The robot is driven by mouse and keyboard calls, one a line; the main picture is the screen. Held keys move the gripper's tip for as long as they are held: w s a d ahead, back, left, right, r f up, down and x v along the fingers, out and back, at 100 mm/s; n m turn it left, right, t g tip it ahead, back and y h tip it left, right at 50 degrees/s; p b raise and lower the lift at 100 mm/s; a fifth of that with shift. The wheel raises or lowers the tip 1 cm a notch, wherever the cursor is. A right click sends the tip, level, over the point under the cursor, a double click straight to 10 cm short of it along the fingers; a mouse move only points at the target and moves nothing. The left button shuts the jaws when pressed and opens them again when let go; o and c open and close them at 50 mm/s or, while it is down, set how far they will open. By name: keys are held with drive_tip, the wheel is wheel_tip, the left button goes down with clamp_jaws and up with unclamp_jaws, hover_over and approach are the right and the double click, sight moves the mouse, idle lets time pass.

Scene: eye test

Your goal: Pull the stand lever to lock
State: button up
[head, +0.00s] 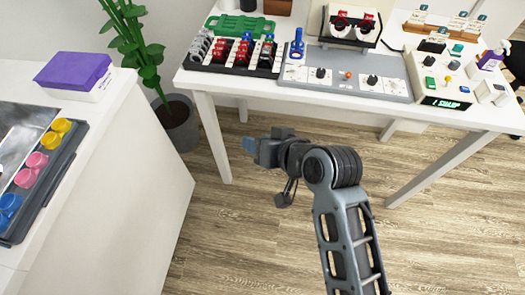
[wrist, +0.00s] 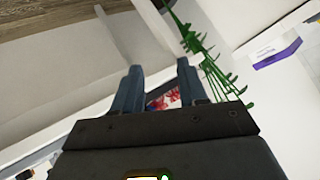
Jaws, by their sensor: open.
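My gripper (head: 247,145) is in front of the white table, over the floor and below the tabletop's height in the head view, pointing left. In the wrist view my gripper (wrist: 161,75) shows two blue-grey fingers apart with nothing held between them. A blue upright lever (head: 297,44) stands at the left end of a grey control panel (head: 345,88) on the table. A white eye-test device (head: 352,25) with red and black parts stands behind the panel. I cannot tell for sure which part is the stand lever. My gripper touches none of these.
The white table (head: 215,92) also holds a lens rack (head: 240,55), a green tray (head: 240,25) and a button box (head: 440,75). A potted plant (head: 178,122) stands left of it. A white counter (head: 130,150) with a purple-lidded box (head: 75,72) is at left. Wooden floor is clear.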

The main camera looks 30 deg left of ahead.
drive_tip(key=shift+s+d+f+m+t, duration=0.25)
drive_tip(key=shift+s+d+m+t, duration=0.35)
drive_tip(key=shift+s+d+m, duration=0.25)
drive_tip(key=shift+a, duration=0.1)
drive_tip(key=s+d+m+t+h, duration=0.3)
drive_tip(key=s+d, duration=0.5)
drive_tip(key=d, duration=0.2)
drive_tip(key=s+d+m+t+h, duration=0.2)
drive_tip(key=s+d+m+t, duration=0.2)
drive_tip(key=s+d, duration=0.45)
drive_tip(key=s+d+r+t+h, duration=0.1)
drive_tip(key=s+d+r+h, duration=0.1)
drive_tip(key=s+d+r, duration=0.4)
drive_tip(key=s+d+r+n+t+h, duration=0.1)
drive_tip(key=s+d+r+h, duration=0.1)
drive_tip(key=s+d+r, duration=0.4)
drive_tip(key=s+d, duration=0.1)
drive_tip(key=d, duration=0.4)
drive_tip(key=shift+h, duration=0.3)
drive_tip(key=shift+n, duration=0.25)
